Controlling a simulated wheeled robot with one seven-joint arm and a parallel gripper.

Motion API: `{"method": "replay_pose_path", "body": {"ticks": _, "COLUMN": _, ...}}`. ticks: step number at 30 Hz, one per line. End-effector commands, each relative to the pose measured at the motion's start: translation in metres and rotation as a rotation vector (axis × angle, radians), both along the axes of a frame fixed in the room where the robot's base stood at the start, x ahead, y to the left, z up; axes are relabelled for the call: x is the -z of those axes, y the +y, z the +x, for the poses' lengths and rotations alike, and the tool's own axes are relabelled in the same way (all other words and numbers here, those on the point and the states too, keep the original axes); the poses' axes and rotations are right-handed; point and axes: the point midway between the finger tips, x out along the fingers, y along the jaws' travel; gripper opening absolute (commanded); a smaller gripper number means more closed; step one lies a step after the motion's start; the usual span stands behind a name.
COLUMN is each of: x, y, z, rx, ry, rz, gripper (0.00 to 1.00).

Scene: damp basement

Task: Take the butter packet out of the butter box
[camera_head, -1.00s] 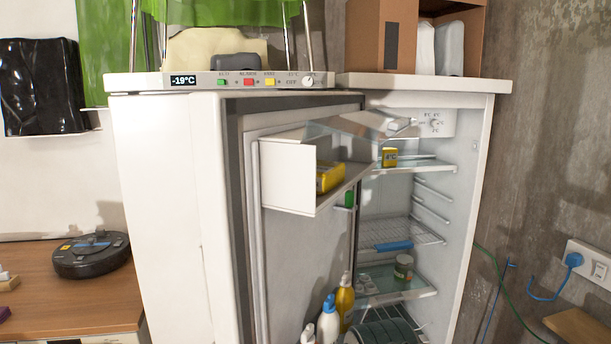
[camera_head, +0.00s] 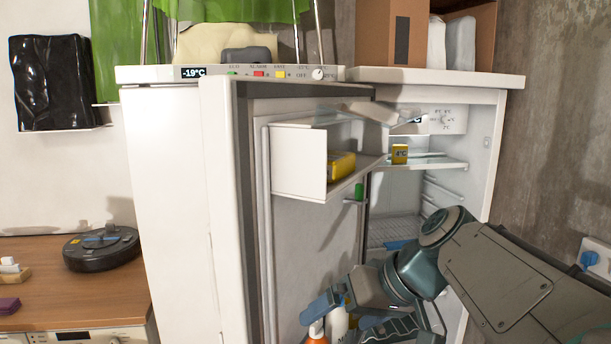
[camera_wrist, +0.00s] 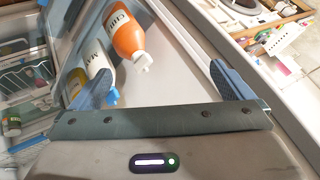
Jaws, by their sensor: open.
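The white butter box (camera_head: 297,163) is fixed high on the inner side of the open fridge door. Its flap (camera_head: 369,111) stands raised. The yellow butter packet (camera_head: 342,165) lies inside the box, partly hidden by its front end. My gripper (camera_head: 343,316) is low by the door, well below the box, in front of the bottles. In the wrist view my gripper (camera_wrist: 165,82) shows its blue fingers wide apart with nothing held. The butter box and packet cannot be made out in the wrist view.
An orange bottle (camera_wrist: 128,36) and a white bottle (camera_wrist: 97,62) stand in the lower door rack near my fingers. A small yellow thermometer (camera_head: 399,154) sits on the upper fridge shelf (camera_head: 425,163). A brown counter (camera_head: 95,290) with a robot vacuum (camera_head: 101,248) is at left.

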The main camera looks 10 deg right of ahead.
Motion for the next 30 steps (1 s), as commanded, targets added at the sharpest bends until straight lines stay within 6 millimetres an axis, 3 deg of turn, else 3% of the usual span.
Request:
{"method": "replay_pose_path", "body": {"ticks": 3, "x": -0.053, "y": -0.023, "z": 0.027, "rx": -0.057, "ry": -0.212, "rz": 0.107, "gripper": 1.0}}
{"method": "replay_pose_path", "body": {"ticks": 6, "x": -0.102, "y": -0.044, "z": 0.041, "rx": -0.116, "ry": -0.429, "rz": 0.158, "gripper": 1.0}}
{"method": "replay_pose_path", "body": {"ticks": 12, "x": -0.183, "y": -0.085, "z": 0.045, "rx": -0.208, "ry": -0.823, "rz": 0.146, "gripper": 1.0}}
{"method": "replay_pose_path", "body": {"ticks": 15, "x": -0.207, "y": -0.097, "z": 0.041, "rx": -0.237, "ry": -0.949, "rz": 0.122, "gripper": 1.0}}
{"method": "replay_pose_path", "body": {"ticks": 20, "x": -0.223, "y": -0.1, "z": 0.041, "rx": -0.259, "ry": -1.034, "rz": 0.102, "gripper": 1.0}}
{"method": "replay_pose_path", "body": {"ticks": 30, "x": -0.223, "y": -0.058, "z": 0.084, "rx": -0.259, "ry": -1.034, "rz": 0.104, "gripper": 1.0}}
